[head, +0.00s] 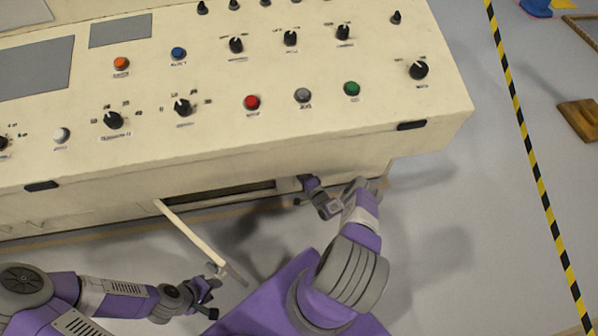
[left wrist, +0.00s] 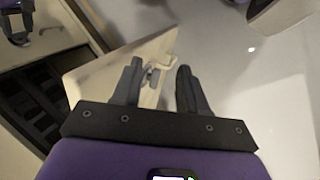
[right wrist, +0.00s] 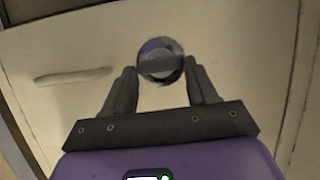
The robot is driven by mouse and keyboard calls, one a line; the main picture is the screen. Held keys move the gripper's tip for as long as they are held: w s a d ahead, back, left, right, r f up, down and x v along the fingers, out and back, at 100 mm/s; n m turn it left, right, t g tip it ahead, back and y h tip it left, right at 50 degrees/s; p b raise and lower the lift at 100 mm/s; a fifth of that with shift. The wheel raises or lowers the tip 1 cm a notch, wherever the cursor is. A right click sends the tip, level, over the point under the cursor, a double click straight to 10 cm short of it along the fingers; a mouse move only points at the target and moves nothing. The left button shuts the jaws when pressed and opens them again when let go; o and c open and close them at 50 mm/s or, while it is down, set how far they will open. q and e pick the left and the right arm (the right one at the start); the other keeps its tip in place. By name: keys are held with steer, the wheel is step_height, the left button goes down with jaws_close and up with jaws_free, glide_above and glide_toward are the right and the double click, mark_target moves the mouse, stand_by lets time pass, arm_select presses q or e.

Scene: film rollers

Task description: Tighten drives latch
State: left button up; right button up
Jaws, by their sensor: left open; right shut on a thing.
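A round metallic latch (right wrist: 160,62) with a dark bar across it sits on a cream panel (right wrist: 75,110). My right gripper (right wrist: 162,75) is shut on this latch, a finger at each side. In the head view my right gripper (head: 304,190) is low at the console front, right of a dark opening (head: 225,192), and the latch is hidden. A cream door (head: 188,232) stands swung out from the opening's left side. My left gripper (head: 208,290) is open near the door's outer end. In the left wrist view a small grey catch (left wrist: 152,76) on the door shows between its fingertips; contact is unclear.
The cream console (head: 340,110) overhangs the opening, with several knobs and coloured buttons on its top. A slot-like recess (right wrist: 73,76) lies left of the latch. Striped floor tape (head: 535,170) runs along the right, with clear grey floor before it.

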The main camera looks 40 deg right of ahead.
steer(key=o, duration=1.1)
steer(key=shift+c, duration=0.2)
steer(key=s+a+p, duration=0.1)
steer(key=s, duration=0.6)
steer(key=shift+s+p, duration=0.3)
steer(key=shift+p, duration=0.1)
